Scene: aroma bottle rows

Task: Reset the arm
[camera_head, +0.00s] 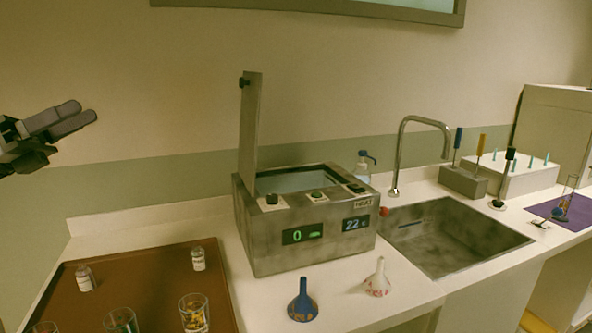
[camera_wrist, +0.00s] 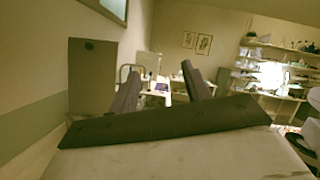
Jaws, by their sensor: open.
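My gripper (camera_head: 82,117) is at the left edge of the head view, raised in front of the wall and above the level of the counter. Its fingers point to the right and hold nothing. In the wrist view its two dark fingers (camera_wrist: 163,92) stand apart with a clear gap between them. Most of my arm is outside the head view.
A grey water bath (camera_head: 305,258) stands mid-counter, its lid (camera_head: 250,130) upright. A brown tray (camera_head: 150,270) with small bottles and glasses is at left. A blue funnel (camera_head: 302,303), a white funnel (camera_head: 377,280), a sink (camera_head: 450,240) and a tall faucet (camera_head: 398,160) are right.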

